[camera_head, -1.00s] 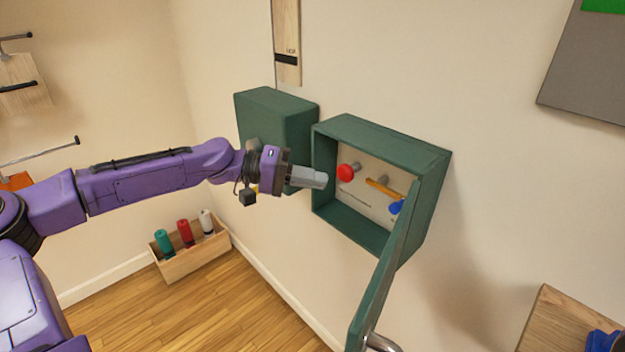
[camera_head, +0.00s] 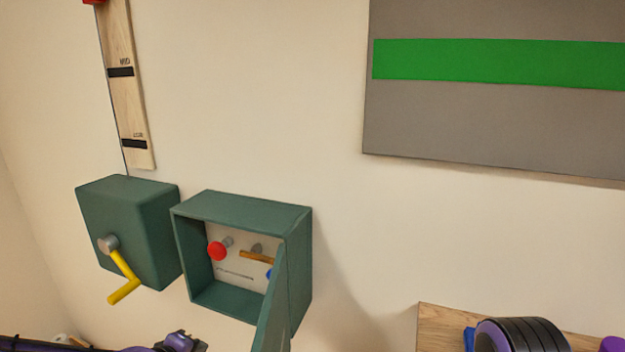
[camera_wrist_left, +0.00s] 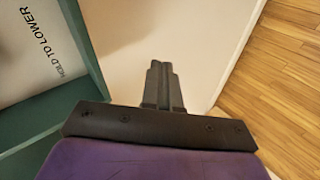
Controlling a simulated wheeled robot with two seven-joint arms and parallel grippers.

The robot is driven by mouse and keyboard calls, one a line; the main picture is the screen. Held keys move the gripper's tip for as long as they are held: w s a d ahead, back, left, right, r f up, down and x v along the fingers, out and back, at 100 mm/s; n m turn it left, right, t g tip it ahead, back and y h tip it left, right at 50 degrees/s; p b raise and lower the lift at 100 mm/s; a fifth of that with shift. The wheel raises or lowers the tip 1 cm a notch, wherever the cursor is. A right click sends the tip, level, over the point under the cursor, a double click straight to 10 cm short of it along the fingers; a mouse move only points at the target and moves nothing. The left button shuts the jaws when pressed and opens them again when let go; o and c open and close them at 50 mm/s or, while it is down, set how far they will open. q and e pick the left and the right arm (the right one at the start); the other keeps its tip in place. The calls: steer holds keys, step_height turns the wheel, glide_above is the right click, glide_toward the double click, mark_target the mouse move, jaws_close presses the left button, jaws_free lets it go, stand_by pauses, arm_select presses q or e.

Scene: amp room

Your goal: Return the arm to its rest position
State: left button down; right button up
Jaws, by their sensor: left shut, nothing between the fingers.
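My left gripper (camera_wrist_left: 161,85) shows in the left wrist view with its grey fingers together and nothing between them. A purple part of my left arm (camera_head: 180,342) shows at the bottom left of the head view; the fingers cannot be made out there. The open green box (camera_head: 245,208) is on the wall above and to the right of that part. In the left wrist view the green box (camera_wrist_left: 85,50) is to the left of my fingers, with the lettering "HOLD TO LOWER" inside. My right gripper does not show.
The box holds a red knob (camera_head: 217,251), an orange-yellow lever (camera_head: 257,257) and a partly hidden blue knob. Its door (camera_head: 273,320) hangs open. A second green box (camera_head: 140,225) has a yellow crank (camera_head: 124,270). A wooden surface (camera_head: 435,330) is at lower right.

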arm_select(q)
steer(key=s+a+f+m+g+y+b, duration=0.1)
steer(key=s+a+f+m+g+y, duration=0.1)
steer(key=s+f, duration=1)
steer(key=s+a+f+m+g+y+b, duration=0.2)
steer(key=s+f, duration=1.1)
steer(key=s, duration=0.7)
steer(key=m+g+y, duration=0.1)
steer(key=m+g, duration=0.1)
steer(key=shift+s+a+g+y, duration=0.3)
steer(key=shift+s+g, duration=0.05)
steer(key=shift+g, duration=0.05)
